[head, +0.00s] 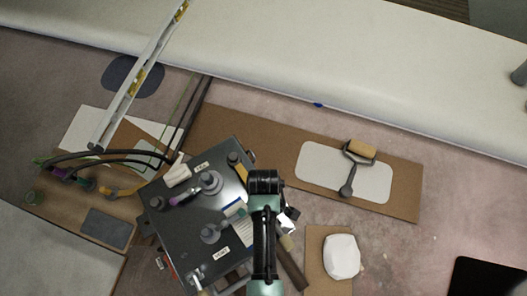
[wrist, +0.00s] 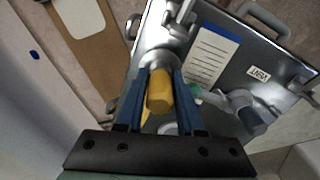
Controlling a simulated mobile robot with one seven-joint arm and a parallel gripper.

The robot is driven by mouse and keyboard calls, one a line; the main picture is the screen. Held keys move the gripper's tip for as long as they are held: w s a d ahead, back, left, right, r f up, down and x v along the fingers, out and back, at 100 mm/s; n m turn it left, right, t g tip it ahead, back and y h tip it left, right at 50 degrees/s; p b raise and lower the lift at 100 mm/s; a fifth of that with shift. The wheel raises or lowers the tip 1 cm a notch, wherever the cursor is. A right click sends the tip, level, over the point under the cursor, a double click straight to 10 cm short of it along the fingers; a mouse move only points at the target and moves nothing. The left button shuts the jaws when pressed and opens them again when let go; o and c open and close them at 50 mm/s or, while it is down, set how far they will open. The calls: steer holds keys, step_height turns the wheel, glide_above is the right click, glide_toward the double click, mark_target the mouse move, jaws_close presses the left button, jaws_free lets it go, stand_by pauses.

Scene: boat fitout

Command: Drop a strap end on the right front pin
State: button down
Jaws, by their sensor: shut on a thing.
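A dark grey box lid (head: 165,232) carries several round grey pin mounts, one at its middle (head: 210,182) and one nearer the front (head: 210,233). In the wrist view my gripper (wrist: 160,88) is shut on a yellow strap end (wrist: 160,95), its blue fingers on either side. A round grey mount (wrist: 158,58) shows just beyond the fingertips; I cannot tell whether the yellow piece touches it. In the head view my arm covers the fingers and the box's right side. A purple strap end (head: 185,196) lies by the middle mount.
A paper sheet with a blue edge (wrist: 210,55) lies on the lid. A hammer-like tool (head: 292,262) lies right of the box. A white lump (head: 341,256) sits on another board. Black hoses (head: 110,155) lie at left.

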steer(key=shift+f, duration=0.25)
steer(key=shift+f+b, duration=0.4)
steer(key=shift+f, duration=0.35)
stand_by(0.4)
steer(key=shift+f+b, duration=0.3)
steer(key=shift+b, duration=0.05)
jaws_free()
stand_by(0.6)
steer(key=shift+r, duration=0.1)
step_height(320, 180, up, 8)
steer(key=p, duration=0.9)
steer(key=shift+r, duration=0.2)
